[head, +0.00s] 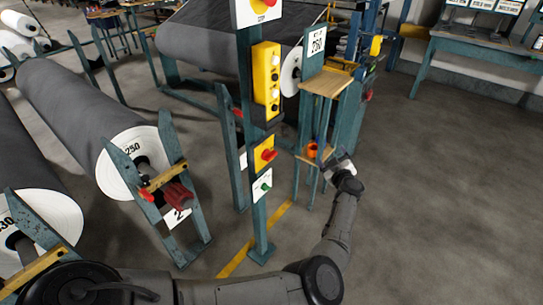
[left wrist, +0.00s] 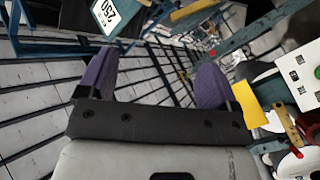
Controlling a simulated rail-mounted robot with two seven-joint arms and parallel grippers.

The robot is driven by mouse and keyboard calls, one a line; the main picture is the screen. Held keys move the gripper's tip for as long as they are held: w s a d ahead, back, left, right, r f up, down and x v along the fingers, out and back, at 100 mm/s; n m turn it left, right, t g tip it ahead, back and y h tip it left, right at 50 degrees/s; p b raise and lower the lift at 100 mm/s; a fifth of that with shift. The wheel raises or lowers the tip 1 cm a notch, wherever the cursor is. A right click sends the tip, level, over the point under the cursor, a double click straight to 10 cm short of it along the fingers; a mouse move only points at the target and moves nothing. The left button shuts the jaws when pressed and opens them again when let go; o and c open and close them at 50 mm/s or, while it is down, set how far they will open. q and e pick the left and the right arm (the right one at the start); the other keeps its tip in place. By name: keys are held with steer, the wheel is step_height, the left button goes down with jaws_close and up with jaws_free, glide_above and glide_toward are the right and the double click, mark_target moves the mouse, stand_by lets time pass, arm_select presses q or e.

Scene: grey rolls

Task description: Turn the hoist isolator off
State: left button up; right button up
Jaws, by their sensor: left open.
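A blue-green post (head: 259,215) carries a red rotary switch handle (head: 268,154) on a yellow plate, tilted across it. Below it is a white plate with a green knob (head: 263,186). I cannot read labels that tell which is the hoist isolator. My left gripper (head: 340,165) is right of the post, by the small wooden-shelved stand, apart from both switches. In the left wrist view its two purple fingers (left wrist: 155,80) are spread with nothing between them. That view shows a white panel (left wrist: 299,75) at the right edge. My right gripper is not in view.
A yellow button box (head: 266,80) sits higher on the post. The stand's wooden shelf (head: 326,84) and an orange item (head: 312,150) are close to my left gripper. Large grey rolls (head: 80,105) fill the left. Open floor (head: 440,190) lies to the right.

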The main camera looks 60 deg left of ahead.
arm_select(q)
steer(key=s+f+n+g+y, duration=0.1)
steer(key=s+n+g+y, duration=0.1)
steer(key=s+g, duration=0.55)
steer(key=g+h, duration=0.1)
steer(key=g, duration=0.5)
glide_toward(273, 157)
steer(key=b+x, duration=0.2)
steer(key=x, duration=0.6)
steer(key=shift+a+f+b, duration=0.1)
steer(key=shift+a+b, duration=0.25)
steer(key=shift+s+a, duration=0.3)
steer(key=shift+a, duration=0.3)
steer(key=shift+c, duration=0.4)
steer(key=c, duration=0.8)
steer(key=shift+c, duration=0.2)
